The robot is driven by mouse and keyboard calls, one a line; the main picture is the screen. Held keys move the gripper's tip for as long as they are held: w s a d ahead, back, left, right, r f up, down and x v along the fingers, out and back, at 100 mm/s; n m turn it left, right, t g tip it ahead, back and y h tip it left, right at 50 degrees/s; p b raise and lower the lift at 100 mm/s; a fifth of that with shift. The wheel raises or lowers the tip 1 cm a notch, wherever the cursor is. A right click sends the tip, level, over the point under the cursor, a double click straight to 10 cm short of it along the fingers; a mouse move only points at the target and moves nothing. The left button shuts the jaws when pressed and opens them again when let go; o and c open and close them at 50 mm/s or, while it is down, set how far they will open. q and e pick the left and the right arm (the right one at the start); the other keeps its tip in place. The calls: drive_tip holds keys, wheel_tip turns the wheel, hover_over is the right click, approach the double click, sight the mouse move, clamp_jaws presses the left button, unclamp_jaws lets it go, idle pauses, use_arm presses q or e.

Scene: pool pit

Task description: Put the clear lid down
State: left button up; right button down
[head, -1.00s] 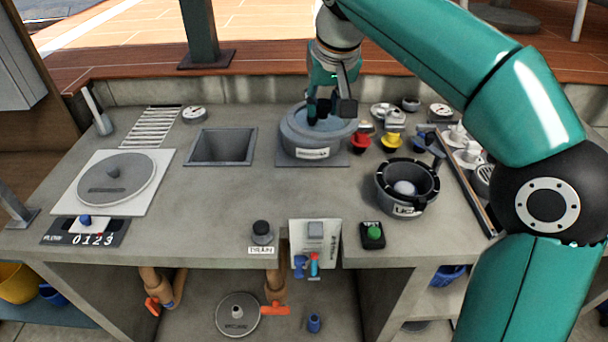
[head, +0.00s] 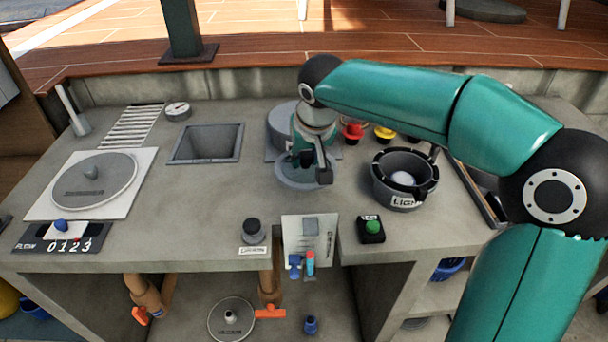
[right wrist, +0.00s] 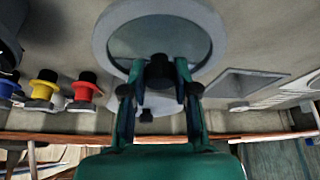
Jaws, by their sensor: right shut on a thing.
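The clear lid (head: 291,180) is a round see-through disc with a grey rim. In the head view it is over the counter, just in front of the round grey pot (head: 280,122). My right gripper (head: 312,172) is shut on the lid's black knob from above. In the right wrist view the lid (right wrist: 128,42) lies flat across the top middle, with the fingers of my right gripper (right wrist: 160,82) on both sides of the knob. I cannot tell whether the lid touches the counter. My arm hides part of the pot. My left gripper is not in view.
A black-rimmed bowl (head: 404,190) with a white ball stands to the right. A square basin (head: 207,143) opens on the left. Red (head: 352,132) and yellow (head: 384,133) knobs stand behind the bowl. A dark knob (head: 253,231) and a green button (head: 372,227) are near the front edge.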

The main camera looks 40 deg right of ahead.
sight(308, 165)
drive_tip(key=shift+f+b, duration=0.3)
drive_tip(key=shift+f, duration=1.85)
drive_tip(key=c, duration=0.9)
unclamp_jaws()
drive_tip(key=shift+r, duration=0.15)
drive_tip(key=p+v, duration=0.1)
drive_tip(key=v, duration=1)
drive_tip(key=shift+s+a+r, duration=0.1)
drive_tip(key=shift+s+r, duration=0.1)
drive_tip(key=shift+r, duration=0.15)
